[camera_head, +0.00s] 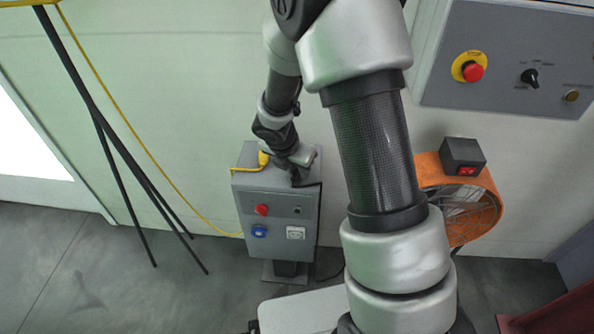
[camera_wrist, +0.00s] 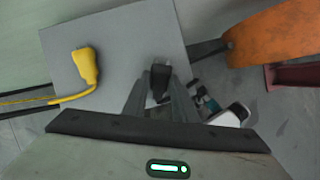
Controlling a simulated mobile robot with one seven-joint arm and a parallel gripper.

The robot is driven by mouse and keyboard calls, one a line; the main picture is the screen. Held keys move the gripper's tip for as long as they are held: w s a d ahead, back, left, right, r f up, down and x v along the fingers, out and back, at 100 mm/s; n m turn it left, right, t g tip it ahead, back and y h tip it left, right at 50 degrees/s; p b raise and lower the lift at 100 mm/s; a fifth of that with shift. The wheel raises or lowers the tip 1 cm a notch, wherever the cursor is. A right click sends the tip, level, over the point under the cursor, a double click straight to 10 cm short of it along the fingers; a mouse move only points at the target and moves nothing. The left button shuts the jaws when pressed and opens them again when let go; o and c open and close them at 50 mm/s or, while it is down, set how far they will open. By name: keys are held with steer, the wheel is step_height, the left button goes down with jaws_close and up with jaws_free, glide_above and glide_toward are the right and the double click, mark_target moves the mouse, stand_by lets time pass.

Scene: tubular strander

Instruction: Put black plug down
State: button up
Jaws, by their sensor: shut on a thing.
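The black plug (camera_wrist: 160,76) is between the fingertips of my gripper (camera_wrist: 159,92) in the wrist view. My gripper is shut on it. The plug is over the flat top of the grey control box (camera_head: 278,228). I cannot tell whether it touches that surface. In the head view my gripper (camera_head: 295,175) is at the right part of the box top, and the plug is hard to make out there.
A yellow plug (camera_wrist: 86,67) with a yellow cable lies on the left of the box top (camera_wrist: 120,40). The box front has a red button (camera_head: 262,210), a blue socket (camera_head: 259,231) and a white socket (camera_head: 296,233). An orange fan (camera_head: 488,183) stands at right.

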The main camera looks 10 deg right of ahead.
steer(key=shift+f+b, duration=0.25)
steer(key=shift+b, duration=0.05)
steer(key=o, duration=1.1)
steer(key=shift+c, duration=0.2)
